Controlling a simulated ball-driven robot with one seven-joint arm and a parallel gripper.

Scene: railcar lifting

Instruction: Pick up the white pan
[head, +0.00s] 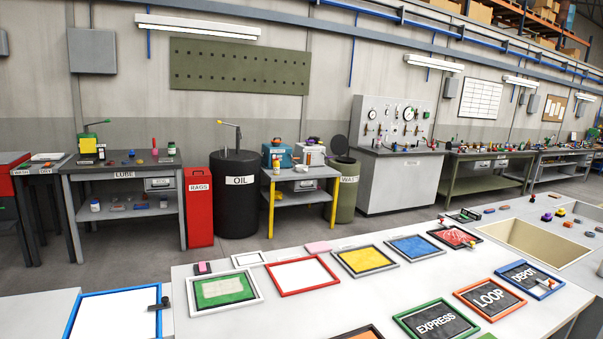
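I cannot make out a white pan with certainty. A small, flat white thing (47,157) lies on the dark bench at the far left. It is too small to tell whether it is a pan. A small white-rimmed frame or tray (249,259) lies at the back edge of the near white table, by a red frame. My gripper is not in view, so its state does not show.
The near white table (215,325) holds several coloured frames and signs, with a sunken beige basin (535,243) at right. Behind an open grey floor (275,246) stand the LUBE bench (125,170), red RAGS bin (199,208), OIL drum (237,210) and gauge bench (397,190).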

